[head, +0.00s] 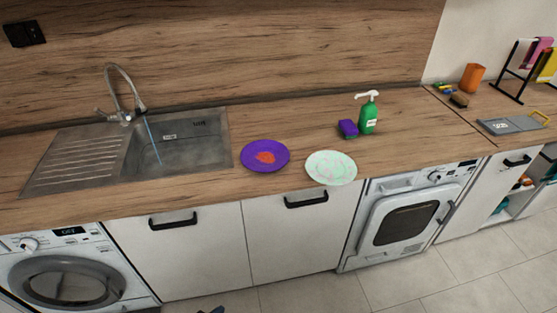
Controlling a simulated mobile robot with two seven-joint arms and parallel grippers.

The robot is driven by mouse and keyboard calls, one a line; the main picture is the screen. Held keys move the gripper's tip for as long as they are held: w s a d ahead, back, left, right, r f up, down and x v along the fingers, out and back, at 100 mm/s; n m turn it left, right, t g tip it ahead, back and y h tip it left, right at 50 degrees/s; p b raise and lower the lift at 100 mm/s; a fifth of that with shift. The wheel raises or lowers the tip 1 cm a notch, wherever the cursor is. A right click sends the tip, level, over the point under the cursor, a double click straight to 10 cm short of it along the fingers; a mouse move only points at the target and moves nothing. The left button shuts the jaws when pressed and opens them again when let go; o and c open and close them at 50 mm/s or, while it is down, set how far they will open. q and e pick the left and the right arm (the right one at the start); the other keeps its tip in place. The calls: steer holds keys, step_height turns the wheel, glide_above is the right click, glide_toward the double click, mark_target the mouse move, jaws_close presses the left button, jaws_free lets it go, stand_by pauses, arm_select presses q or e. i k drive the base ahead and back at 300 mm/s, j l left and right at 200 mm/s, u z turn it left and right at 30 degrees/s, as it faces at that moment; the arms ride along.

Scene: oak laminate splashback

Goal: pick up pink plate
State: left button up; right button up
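No plainly pink plate shows. A purple plate (250,164) with an orange-red patch in its middle lies on the wooden counter, just right of the sink. A pale mint plate (331,168) with faint pinkish marks lies to its right, near the counter's front edge. The two plates are apart. A small dark tip (212,310), which may be part of my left gripper, shows at the bottom edge, far below the counter; its opening cannot be seen. My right gripper is not in view.
A green soap bottle (368,115) and a purple sponge (348,128) stand behind the mint plate. The metal sink (190,150) with its tap (125,90) is at left. An orange cup (472,77), a drying rack (515,70) and a grey tray (512,124) are at right.

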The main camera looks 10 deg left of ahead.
mark_target(329, 168)
steer(key=i+l+u, duration=0.55)
steer(key=l+u, duration=0.25)
steer(key=i+l, duration=0.1)
steer(key=l, duration=0.2)
steer(key=i+l, duration=0.15)
steer(key=i+l+u, duration=0.1)
steer(key=l, duration=0.3)
